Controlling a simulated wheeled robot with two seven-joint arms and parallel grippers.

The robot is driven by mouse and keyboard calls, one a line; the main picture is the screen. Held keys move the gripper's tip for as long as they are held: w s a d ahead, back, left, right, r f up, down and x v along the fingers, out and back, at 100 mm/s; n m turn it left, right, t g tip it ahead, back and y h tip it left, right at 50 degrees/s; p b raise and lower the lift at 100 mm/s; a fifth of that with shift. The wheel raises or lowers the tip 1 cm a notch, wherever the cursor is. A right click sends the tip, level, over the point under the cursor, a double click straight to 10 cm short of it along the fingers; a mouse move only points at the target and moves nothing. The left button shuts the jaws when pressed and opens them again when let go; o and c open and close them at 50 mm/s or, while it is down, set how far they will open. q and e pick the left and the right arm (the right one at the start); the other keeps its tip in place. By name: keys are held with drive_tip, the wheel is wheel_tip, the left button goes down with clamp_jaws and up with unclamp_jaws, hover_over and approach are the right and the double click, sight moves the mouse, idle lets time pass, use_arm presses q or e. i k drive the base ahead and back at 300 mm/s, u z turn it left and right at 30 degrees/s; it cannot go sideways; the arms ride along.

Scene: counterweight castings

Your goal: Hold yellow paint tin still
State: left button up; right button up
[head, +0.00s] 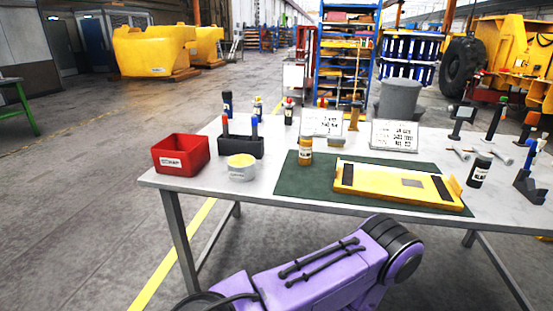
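A short white tub (241,172) with yellow showing at its top and a label on its front stands upright near the table's left front; it looks like the yellow paint tin. A small amber-yellow bottle (305,151) with a label stands upright on the left part of the green mat (290,186). Nothing of mine touches either one. A purple arm link of mine crosses the bottom of the head view, in front of the table. Neither of my grippers is in view.
A red box (181,162) stands left of the tub, and a dark holder (240,147) with upright tools stands behind it. A yellow plate (397,186) lies on the mat. Two sign cards (394,136) stand behind it. Several tools and a dark bottle (479,170) are at right.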

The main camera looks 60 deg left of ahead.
sight(305, 146)
drive_tip(key=k, duration=0.2)
drive_tip(key=u, duration=1.3)
